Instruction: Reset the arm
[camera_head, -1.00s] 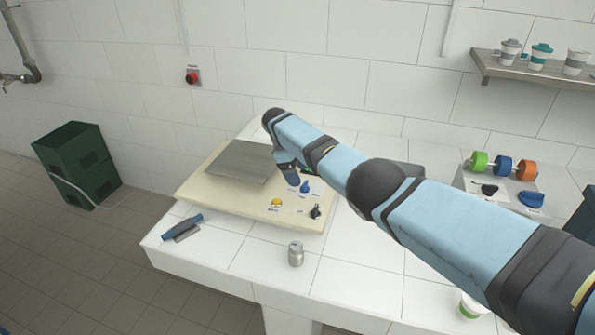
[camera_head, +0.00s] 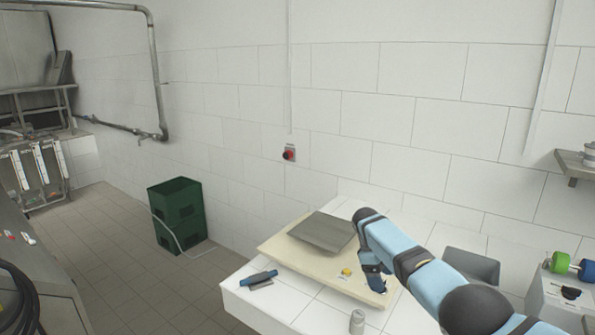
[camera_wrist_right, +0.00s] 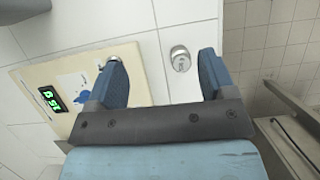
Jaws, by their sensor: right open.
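My right arm comes in from the lower right in the head view. Its gripper (camera_head: 377,284) hangs over the front right part of a cream control board (camera_head: 283,249) and hides some knobs. In the right wrist view the two blue fingers of the gripper (camera_wrist_right: 163,74) stand wide apart with nothing between them. A silver can (camera_wrist_right: 180,58) shows beyond them, near the right finger. The can also stands at the table's front in the head view (camera_head: 357,321). My left gripper is not in view.
A grey plate (camera_head: 322,231) and a yellow button (camera_head: 346,272) are on the board. A blue-handled tool (camera_head: 259,277) lies on the white table's left. A green digital display (camera_wrist_right: 51,99) shows in the wrist view.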

